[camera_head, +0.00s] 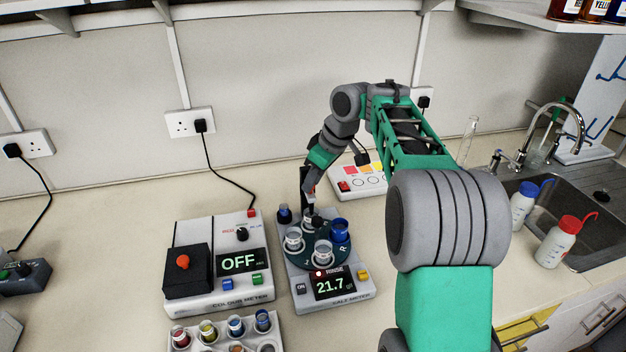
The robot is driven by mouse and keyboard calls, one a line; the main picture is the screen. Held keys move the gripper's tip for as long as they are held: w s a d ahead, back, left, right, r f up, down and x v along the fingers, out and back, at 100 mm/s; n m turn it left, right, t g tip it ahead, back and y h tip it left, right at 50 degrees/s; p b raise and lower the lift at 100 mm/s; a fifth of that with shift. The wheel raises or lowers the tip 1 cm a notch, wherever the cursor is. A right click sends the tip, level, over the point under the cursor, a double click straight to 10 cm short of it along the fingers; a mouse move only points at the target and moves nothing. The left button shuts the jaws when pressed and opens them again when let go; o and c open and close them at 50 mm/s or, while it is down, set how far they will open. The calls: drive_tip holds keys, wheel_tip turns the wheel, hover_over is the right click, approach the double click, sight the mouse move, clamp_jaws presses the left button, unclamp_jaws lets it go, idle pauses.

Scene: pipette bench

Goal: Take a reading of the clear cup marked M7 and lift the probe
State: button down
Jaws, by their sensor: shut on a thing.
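The salt meter (345,303) stands at the middle of the bench. Its screen (333,286) is lit and reads 21.7, and a red light shows beside the word RINSE. A dark round carousel (309,250) on it holds clear cups (293,241) and a blue cup (340,231). Another clear cup (321,258) sits at the front. The M7 mark is too small to make out. My gripper (308,203) is at the back of the carousel, low over the cups, and seems shut on the probe, which is mostly hidden behind it.
A colour meter (190,300) reading OFF stands to the left. A rack of coloured vials (225,342) is in front of it. A panel with coloured patches (362,178) lies behind my arm.

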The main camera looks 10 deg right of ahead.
wheel_tip(320, 180, up, 4)
drive_tip(key=shift+f+p, duration=0.1)
drive_tip(key=shift+p, duration=1.05)
drive_tip(key=shift+w, duration=0.1)
drive_tip(key=c, duration=1.5)
unclamp_jaws()
drive_tip(key=p+v, duration=0.2)
drive_tip(key=v, duration=0.5)
drive_tip(key=shift+d+r, duration=0.1)
drive_tip(key=shift+r, duration=0.2)
